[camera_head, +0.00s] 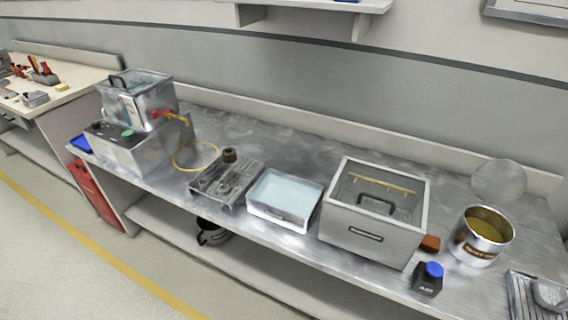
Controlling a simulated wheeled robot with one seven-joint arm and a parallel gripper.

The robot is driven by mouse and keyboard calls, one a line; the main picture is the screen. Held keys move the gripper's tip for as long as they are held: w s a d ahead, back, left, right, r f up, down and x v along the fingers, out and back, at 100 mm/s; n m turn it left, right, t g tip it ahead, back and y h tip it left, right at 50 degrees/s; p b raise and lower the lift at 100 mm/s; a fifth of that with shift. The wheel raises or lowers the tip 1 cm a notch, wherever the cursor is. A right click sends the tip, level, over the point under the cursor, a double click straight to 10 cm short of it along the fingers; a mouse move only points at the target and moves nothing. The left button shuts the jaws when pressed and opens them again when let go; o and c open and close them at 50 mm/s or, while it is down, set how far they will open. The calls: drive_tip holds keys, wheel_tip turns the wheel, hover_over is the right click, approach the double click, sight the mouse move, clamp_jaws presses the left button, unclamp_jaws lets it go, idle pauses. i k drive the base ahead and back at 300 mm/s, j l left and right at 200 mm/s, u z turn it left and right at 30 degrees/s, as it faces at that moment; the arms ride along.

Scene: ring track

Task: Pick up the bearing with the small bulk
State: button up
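A low metal tray (207,187) sits near the middle-left of the steel bench and holds small grey parts (230,182) that look round; I cannot tell clearly whether they are bearings or compare their sizes. A small dark brown cylinder (229,155) stands at the tray's back edge. At the far right a ribbed metal tray (520,290) carries a grey ring-shaped part (547,293), cut off by the picture's edge. My gripper is not in view.
The back strip is mostly clear.

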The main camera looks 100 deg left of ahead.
sight(204, 182)
drive_tip(key=u, duration=2.85)
